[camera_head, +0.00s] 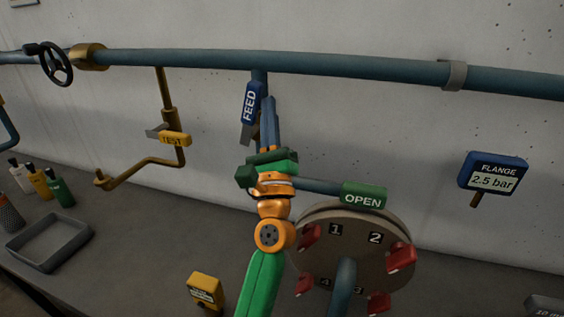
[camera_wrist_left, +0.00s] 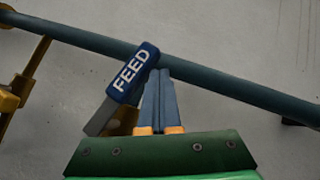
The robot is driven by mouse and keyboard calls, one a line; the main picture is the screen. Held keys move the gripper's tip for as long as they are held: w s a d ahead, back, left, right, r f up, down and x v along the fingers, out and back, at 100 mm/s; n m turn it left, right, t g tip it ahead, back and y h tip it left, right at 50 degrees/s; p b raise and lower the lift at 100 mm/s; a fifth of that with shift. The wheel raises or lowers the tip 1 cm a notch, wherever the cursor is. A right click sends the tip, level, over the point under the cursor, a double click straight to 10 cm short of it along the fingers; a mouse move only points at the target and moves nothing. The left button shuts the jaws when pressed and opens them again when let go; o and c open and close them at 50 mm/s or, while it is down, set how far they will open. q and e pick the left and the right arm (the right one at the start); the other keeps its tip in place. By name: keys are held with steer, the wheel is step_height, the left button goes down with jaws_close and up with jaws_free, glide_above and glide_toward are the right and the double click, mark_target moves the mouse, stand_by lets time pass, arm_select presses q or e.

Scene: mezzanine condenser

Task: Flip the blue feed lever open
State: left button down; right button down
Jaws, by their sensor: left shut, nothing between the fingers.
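The blue feed lever (camera_head: 251,102) with white FEED lettering is on the vertical branch below the blue overhead pipe. It also shows in the left wrist view (camera_wrist_left: 132,75), tilted, with a grey metal piece below it. My left gripper (camera_head: 268,100) is shut and empty. Its closed blue-grey fingers (camera_wrist_left: 162,80) point up along the right side of the lever, very close to it; I cannot tell whether they touch. The fingers and wrist hide part of the branch. My right gripper is not in view.
A yellow TEST lever (camera_head: 174,139) hangs on a brass pipe to the left. A green OPEN sign (camera_head: 363,197) and a round flange (camera_head: 355,225) with red clamps are low right. A grey tray (camera_head: 48,243) and bottles are on the left bench.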

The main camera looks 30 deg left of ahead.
arm_select(q)
steer(key=shift+s+a+r+p, duration=0.2)
steer(key=shift+a+r+p, duration=0.25)
steer(key=shift+a+r, duration=0.25)
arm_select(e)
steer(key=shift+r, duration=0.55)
arm_select(q)
steer(key=shift+a+f, duration=0.1)
steer(key=shift+a, duration=0.1)
